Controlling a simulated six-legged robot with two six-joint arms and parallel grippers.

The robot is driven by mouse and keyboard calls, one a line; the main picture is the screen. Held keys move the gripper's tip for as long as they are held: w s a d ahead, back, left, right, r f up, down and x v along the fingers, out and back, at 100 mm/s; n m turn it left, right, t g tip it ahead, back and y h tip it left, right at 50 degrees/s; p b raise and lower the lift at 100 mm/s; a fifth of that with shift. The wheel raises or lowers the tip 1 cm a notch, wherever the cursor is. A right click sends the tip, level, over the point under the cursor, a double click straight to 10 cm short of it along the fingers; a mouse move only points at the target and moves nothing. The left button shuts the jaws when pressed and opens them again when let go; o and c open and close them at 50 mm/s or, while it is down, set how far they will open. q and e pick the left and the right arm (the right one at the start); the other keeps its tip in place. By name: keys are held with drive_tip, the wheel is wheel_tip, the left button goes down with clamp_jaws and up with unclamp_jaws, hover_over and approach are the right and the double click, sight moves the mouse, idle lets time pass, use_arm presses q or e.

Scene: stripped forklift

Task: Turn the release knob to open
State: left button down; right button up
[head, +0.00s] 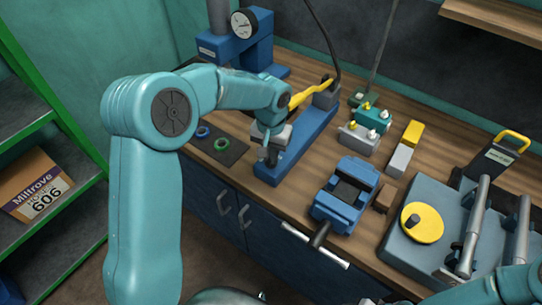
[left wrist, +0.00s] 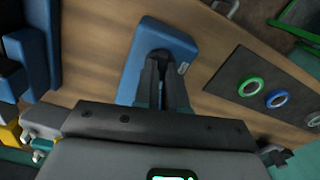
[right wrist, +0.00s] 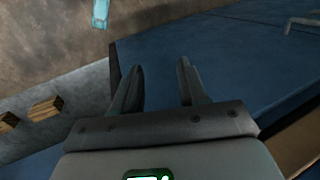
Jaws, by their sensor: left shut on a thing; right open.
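The blue hand pump (head: 305,140) with a yellow lever (head: 312,93) lies on the wooden bench. My left gripper (head: 270,156) is at the pump's near end, pointing down. In the left wrist view, the fingertips (left wrist: 158,58) are closed together over the blue pump body (left wrist: 184,48). They are shut on a small dark part there, which fits the release knob; the fingers mostly hide it, so its turned position cannot be told. My right gripper (right wrist: 160,68) is open and empty in the right wrist view, in front of a blue cabinet surface (right wrist: 225,55).
A dark mat (head: 220,145) with a blue ring and a green ring lies left of the pump. A blue vise (head: 345,195) stands to the right, and a grey unit with a yellow disc (head: 425,222) farther right. A blue press with a gauge (head: 240,40) stands behind.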

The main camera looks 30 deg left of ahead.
use_arm(q)
drive_tip(key=n+b, duration=0.2)
drive_tip(key=n, duration=0.1)
drive_tip(key=shift+f+n, duration=0.1)
drive_tip(key=shift+n, duration=0.3)
drive_tip(key=n+b, duration=0.2)
drive_tip(key=n, duration=0.1)
drive_tip(key=shift+n, duration=0.3)
drive_tip(key=n+b, duration=0.1)
drive_tip(key=n, duration=0.3)
drive_tip(key=shift+b, duration=0.4)
drive_tip(key=shift+r+n+b, duration=0.2)
drive_tip(key=shift+n+b, duration=0.25)
drive_tip(key=shift+n, duration=1.55)
drive_tip(key=c, duration=1.2)
unclamp_jaws()
wheel_tip(320, 180, up, 16)
drive_tip(key=p, duration=0.1)
drive_tip(key=shift+r+p, duration=0.15)
drive_tip(key=shift+p, duration=0.2)
